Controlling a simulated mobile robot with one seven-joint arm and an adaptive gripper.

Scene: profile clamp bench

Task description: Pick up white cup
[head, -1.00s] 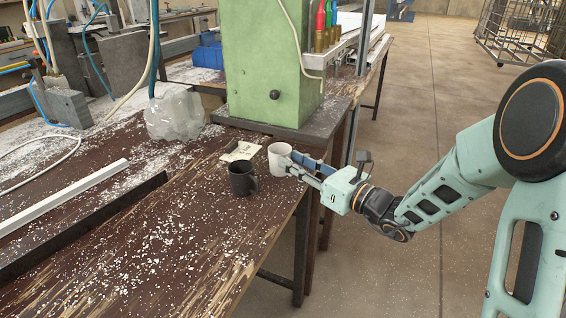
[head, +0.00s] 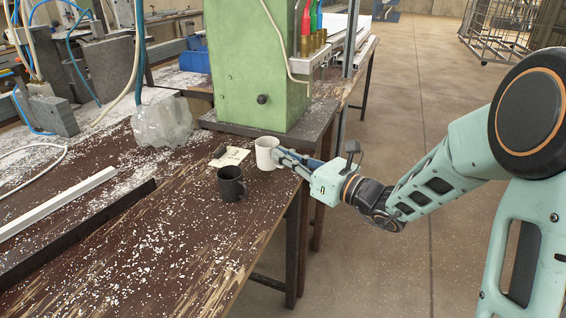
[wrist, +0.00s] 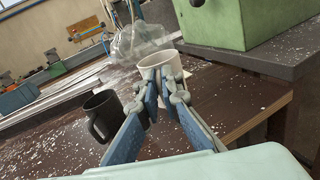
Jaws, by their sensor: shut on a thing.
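The white cup (head: 265,152) stands upright near the right edge of the bench, just in front of the green machine; it also shows in the wrist view (wrist: 158,60). My gripper (head: 281,157) reaches it from the right, low over the bench edge. In the wrist view my gripper's blue fingers (wrist: 158,78) are close together on the near side of the cup, and the grip seems to be on its handle, which the fingers hide. I cannot tell whether the cup is clear of the bench top.
A black cup (head: 231,184) stands close by, in front and to the left of the white cup. A paper note (head: 230,157) with a small dark object lies beside them. The green machine (head: 258,65) rises behind. A clear plastic bottle piece (head: 162,123) stands further left.

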